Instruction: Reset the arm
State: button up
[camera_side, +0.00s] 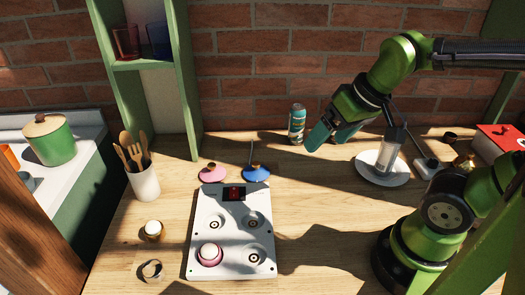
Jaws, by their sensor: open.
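My gripper (332,133) is at the end of my green arm, in the right half of the side view. Its two teal fingers are apart and nothing shows between them. It hangs in the air above the back part of the wooden table (310,205), to the right of a teal can and to the left of a clear cylinder on a white plate. My arm is bent, with its base at the right front of the table.
A white panel (236,228) with round sockets holds a pink ring (209,255). Pink (212,173) and blue (257,173) pieces lie behind it. The teal can (297,124), clear cylinder (390,150), utensil cup (144,182) and red box (498,138) stand around. The table's middle is clear.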

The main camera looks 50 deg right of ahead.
jog(key=r+t, duration=0.1)
jog(key=a+r+m+t, duration=0.1)
jog(key=shift+a+r+y, duration=0.15)
jog(key=shift+r+y, duration=0.2)
jog(key=shift+y, duration=0.05)
